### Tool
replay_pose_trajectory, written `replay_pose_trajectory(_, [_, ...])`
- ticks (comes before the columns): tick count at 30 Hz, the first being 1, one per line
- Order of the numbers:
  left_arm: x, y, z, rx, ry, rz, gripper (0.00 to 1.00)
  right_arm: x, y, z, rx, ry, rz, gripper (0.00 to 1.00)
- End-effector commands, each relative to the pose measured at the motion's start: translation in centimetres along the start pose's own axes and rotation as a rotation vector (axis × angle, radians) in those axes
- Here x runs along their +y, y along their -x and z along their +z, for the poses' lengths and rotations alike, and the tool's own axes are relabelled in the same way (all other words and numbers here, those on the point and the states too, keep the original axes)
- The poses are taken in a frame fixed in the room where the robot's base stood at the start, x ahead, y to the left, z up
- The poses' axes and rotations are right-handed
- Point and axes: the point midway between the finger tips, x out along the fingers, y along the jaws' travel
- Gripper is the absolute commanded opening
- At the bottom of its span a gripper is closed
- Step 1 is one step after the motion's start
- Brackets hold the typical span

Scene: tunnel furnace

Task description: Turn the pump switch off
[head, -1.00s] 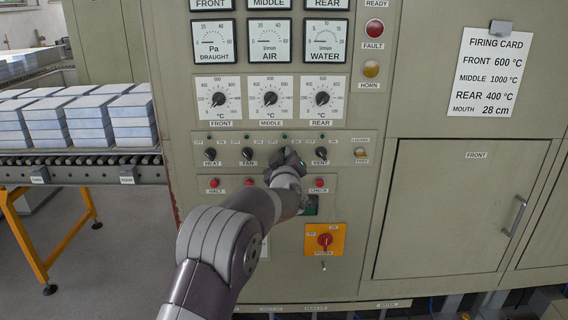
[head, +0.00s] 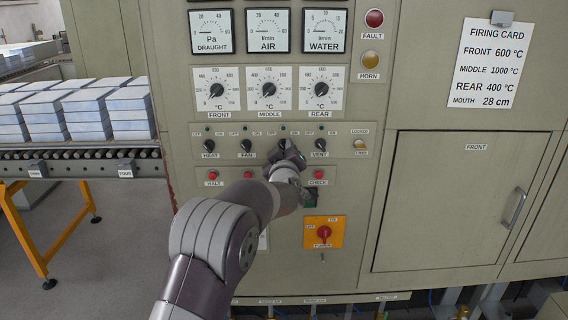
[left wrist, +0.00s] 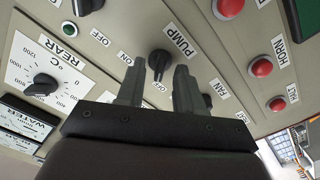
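The black pump switch (left wrist: 158,62) shows in the left wrist view beside its PUMP label (left wrist: 180,40). ON and OFF labels stand by it. My left gripper (left wrist: 157,85) is open, with one finger on each side of the switch's lower end in the picture. I see no clear contact. In the head view my left gripper (head: 287,156) hides the pump switch, between the fan switch (head: 246,146) and the vent switch (head: 320,145). My right gripper is not in view.
Red buttons (head: 318,175) sit in a row below the switches. An orange plate with a red rotary switch (head: 324,234) is lower. Three temperature dials (head: 268,90) are above. A roller conveyor (head: 80,160) with stacked blocks stands at the left.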

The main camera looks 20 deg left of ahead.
Motion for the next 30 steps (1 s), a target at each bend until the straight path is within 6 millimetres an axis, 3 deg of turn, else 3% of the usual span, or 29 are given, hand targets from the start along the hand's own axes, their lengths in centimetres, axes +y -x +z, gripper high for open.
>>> replay_pose_trajectory(6, [-0.2,5.4,0.5,-0.002,0.000,0.002,0.36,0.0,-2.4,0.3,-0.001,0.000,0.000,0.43])
replay_pose_trajectory(12, [-0.1,9.8,0.4,-0.003,0.000,0.001,0.36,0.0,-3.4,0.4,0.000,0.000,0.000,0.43])
replay_pose_trajectory(17, [-0.1,11.2,0.3,-0.003,-0.001,-0.001,0.36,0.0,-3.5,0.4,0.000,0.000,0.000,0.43])
replay_pose_trajectory(25, [-0.1,11.2,0.3,-0.005,-0.002,-0.001,0.36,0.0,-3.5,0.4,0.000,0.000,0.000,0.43])
replay_pose_trajectory(28, [-0.1,11.4,2.4,-0.098,-0.029,0.005,0.36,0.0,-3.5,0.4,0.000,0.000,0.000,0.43])
replay_pose_trajectory(30, [-1.1,12.7,6.3,-0.265,-0.105,0.011,0.36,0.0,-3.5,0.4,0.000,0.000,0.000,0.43])
